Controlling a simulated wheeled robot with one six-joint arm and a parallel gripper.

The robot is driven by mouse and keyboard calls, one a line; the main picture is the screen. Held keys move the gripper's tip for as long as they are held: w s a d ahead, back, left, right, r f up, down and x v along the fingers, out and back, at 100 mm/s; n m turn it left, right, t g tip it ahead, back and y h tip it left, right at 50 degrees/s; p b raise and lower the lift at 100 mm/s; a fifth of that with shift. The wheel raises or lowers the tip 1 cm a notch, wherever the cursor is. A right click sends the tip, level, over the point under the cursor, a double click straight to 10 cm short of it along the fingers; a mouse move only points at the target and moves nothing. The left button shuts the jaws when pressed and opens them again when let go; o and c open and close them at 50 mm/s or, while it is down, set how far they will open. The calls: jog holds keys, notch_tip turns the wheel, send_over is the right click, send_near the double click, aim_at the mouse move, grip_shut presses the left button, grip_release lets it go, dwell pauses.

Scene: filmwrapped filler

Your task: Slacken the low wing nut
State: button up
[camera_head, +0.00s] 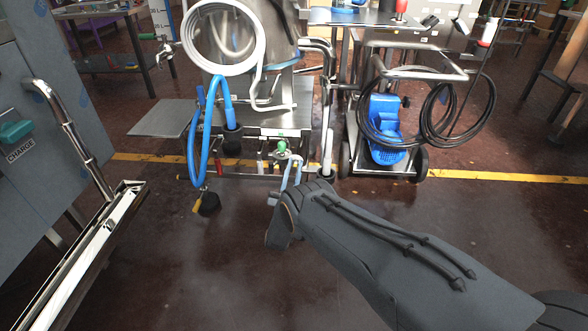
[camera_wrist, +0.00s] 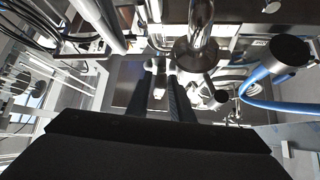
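My gripper (camera_head: 291,160) reaches forward to the low front of the filler machine (camera_head: 268,124). Its two fingers stand apart with a narrow gap, and nothing is clearly clamped between them. The fingertips are close to a small green-topped metal fitting (camera_head: 281,146) low on the machine; I cannot tell whether they touch it. I cannot make out the wing nut's shape for sure. In the wrist view the two dark fingers (camera_wrist: 163,80) point away from the camera, with a small pale part (camera_wrist: 159,92) seen in the gap.
A blue hose (camera_head: 193,135) hangs from the machine left of my gripper. A steel pipe (camera_head: 328,140) stands just right of it. A blue pump cart (camera_head: 386,130) with black hose is further right. A grey cabinet (camera_head: 50,100) fills the left.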

jog(key=p+v, duration=0.1)
jog(key=v, duration=0.7)
jog(key=shift+r+p, duration=0.15)
jog(key=shift+p, duration=0.15)
